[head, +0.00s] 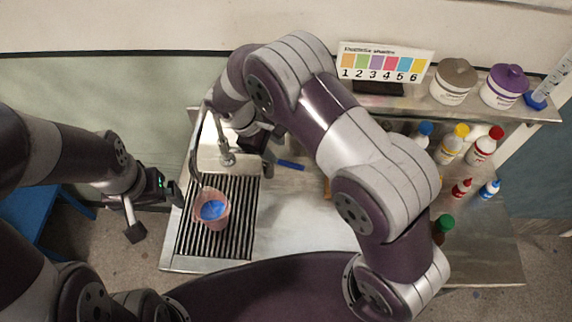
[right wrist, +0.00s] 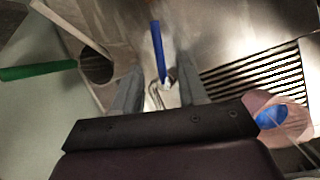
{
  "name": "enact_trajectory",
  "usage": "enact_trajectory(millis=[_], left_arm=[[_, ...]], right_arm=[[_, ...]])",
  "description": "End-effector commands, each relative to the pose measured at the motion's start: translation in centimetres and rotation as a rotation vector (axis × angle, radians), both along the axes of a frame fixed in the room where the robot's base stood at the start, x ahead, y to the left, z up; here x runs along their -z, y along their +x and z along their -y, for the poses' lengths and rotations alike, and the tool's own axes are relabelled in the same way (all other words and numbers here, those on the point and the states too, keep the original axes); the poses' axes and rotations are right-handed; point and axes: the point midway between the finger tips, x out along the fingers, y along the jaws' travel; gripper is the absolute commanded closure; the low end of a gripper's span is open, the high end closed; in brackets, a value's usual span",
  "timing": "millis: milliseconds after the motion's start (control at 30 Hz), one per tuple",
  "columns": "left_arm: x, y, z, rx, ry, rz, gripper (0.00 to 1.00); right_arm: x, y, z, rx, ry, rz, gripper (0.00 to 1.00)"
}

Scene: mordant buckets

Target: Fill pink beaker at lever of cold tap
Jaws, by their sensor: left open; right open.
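The pink beaker (head: 222,222) stands on the dark slatted drain grate below the tap's spout, with blue showing inside its mouth; it also shows at the right of the right wrist view (right wrist: 292,120). The tap (head: 227,158) rises behind the grate. A blue bar, seemingly the cold tap's lever (head: 291,165), sticks out to the tap's right. My right gripper (head: 268,152) is open beside this lever. In the right wrist view the blue lever (right wrist: 157,45) lies ahead, in line with the gap between the fingers. My left gripper (head: 155,212) is open and empty, left of the grate.
The drain grate (head: 185,245) sits at the left of the metal counter (head: 300,225). Bottles (head: 453,145) stand at the right, below a shelf with two lidded tubs (head: 454,82) and a numbered colour card (head: 383,62). My right arm hides the middle. A green handle (right wrist: 38,71) shows in the right wrist view.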

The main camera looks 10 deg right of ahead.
Motion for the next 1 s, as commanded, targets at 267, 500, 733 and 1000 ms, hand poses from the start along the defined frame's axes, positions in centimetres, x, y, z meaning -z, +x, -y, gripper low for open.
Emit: enact_trajectory(millis=[267,500,733,1000], left_arm=[[-2.1,0.0,0.0,0.0,0.0,0.002,0.0],[-2.3,0.0,0.0,0.0,0.0,0.001,0.0],[-2.3,0.0,0.0,0.0,0.0,0.001,0.0],[-2.3,0.0,0.0,0.0,0.0,0.001,0.0]], right_arm=[[5.4,-0.3,2.8,0.004,0.0,-0.001,0.58],[7.3,-0.3,3.5,0.005,0.001,0.002,0.58],[7.4,-0.3,3.5,0.004,0.002,0.002,0.71],[7.4,-0.4,3.7,0.005,0.002,0.003,1.0]])
